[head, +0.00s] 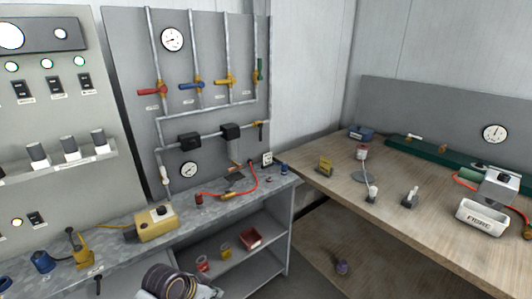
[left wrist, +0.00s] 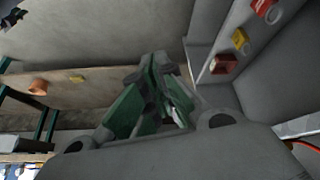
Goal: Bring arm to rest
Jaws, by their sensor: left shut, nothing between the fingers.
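My left gripper (left wrist: 158,72) shows in the left wrist view, with green and dark fingers drawn together. It is shut and nothing shows between the fingers. It is apart from the shelf and its items, which lie to its upper right. In the head view part of my own arm rises at the bottom edge, in front of the bench. No gripper can be made out there. My right gripper is in neither view.
A grey metal bench (head: 120,238) holds a yellow box (head: 156,222). Its lower shelf holds a red bin (head: 251,238), also in the left wrist view (left wrist: 224,64). A wooden table (head: 420,228) at right carries a white FIBRE tray (head: 481,217). Valve pipes (head: 198,118) line the wall.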

